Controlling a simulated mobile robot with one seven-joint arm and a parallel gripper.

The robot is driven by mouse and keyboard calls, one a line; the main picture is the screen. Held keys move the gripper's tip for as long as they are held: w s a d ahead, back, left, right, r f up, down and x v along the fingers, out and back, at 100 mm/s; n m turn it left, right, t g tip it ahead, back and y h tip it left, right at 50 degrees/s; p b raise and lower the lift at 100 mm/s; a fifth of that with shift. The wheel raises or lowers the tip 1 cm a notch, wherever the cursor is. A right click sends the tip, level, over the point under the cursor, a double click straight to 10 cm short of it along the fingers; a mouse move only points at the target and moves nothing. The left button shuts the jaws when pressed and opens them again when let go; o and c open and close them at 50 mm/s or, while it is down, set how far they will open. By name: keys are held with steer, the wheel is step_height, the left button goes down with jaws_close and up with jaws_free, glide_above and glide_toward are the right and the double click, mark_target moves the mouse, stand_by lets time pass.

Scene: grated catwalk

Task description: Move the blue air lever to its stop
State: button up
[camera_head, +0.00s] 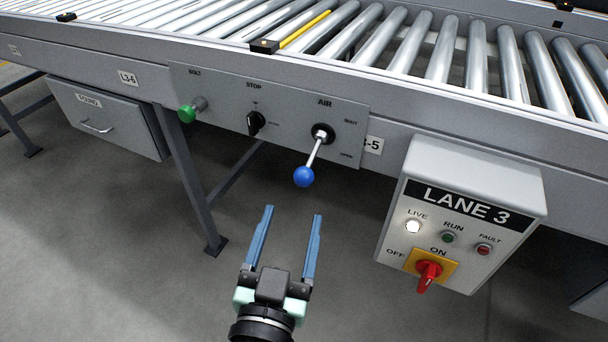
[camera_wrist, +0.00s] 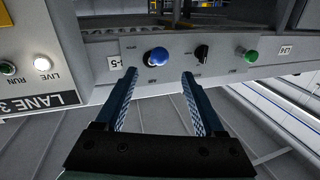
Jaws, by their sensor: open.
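The air lever has a blue ball knob (camera_head: 304,176) on a short metal rod that comes out of a black boss under the label AIR on the grey panel (camera_head: 221,95). In the head view the rod hangs down and slightly left. My gripper (camera_head: 294,212) is open and empty, its two blue fingers pointing toward the panel, just below the knob in the picture and apart from it. In the wrist view the blue knob (camera_wrist: 157,57) shows beyond and between the fingertips (camera_wrist: 159,72), with its rod hidden behind it.
Left of the lever are a black STOP knob (camera_head: 256,122) and a green BOLT knob (camera_head: 187,114). A LANE 3 control box (camera_head: 461,213) with a red switch juts out at the right. Rollers (camera_head: 438,50) run above. Open floor lies below the panel.

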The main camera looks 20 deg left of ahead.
mark_target(302, 184)
steer(key=b+x, duration=0.2)
steer(key=x, duration=0.8)
steer(key=shift+w, duration=0.15)
jaws_close()
